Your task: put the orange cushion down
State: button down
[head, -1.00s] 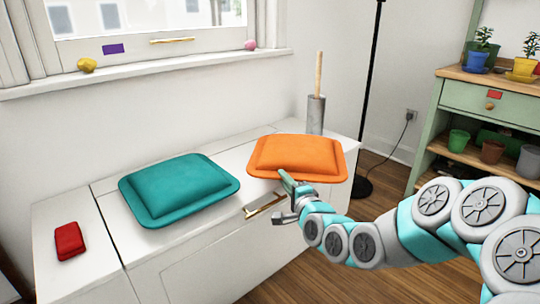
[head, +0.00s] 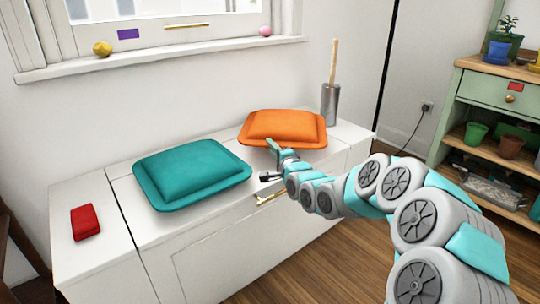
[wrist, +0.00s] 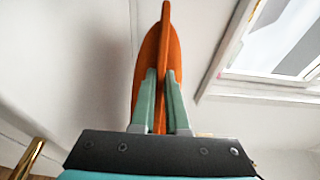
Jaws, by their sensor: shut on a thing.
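The orange cushion (head: 284,128) is at the right part of the white bench, close to the back wall in the head view. My gripper (head: 273,158) is at its near edge. In the wrist view the two green fingers (wrist: 159,100) are shut on the rim of the orange cushion (wrist: 147,70), which shows edge-on. The cushion looks about level. I cannot tell whether its underside touches the bench top.
The white bench (head: 105,260) also bears a teal cushion (head: 192,172) left of the orange one and a red pouch (head: 85,221). A grey canister with a wooden stick (head: 330,103) stands at the right end. A green shelf (head: 490,95) is further right.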

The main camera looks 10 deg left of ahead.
jog(key=shift+x, duration=0.95)
notch_tip(320, 180, down, 4)
jog(key=shift+w+d+r+b, duration=0.1)
jog(key=shift+r+b, duration=0.1)
jog(key=shift+b, duration=0.2)
jog(key=c, duration=0.9)
grip_release()
jog(key=shift+d, duration=0.1)
jog(key=shift+s+d, duration=0.2)
jog(key=shift+s, duration=0.05)
jog(key=v, duration=1.1)
jog(key=shift+s+p, duration=0.15)
jog(key=shift+p, duration=0.25)
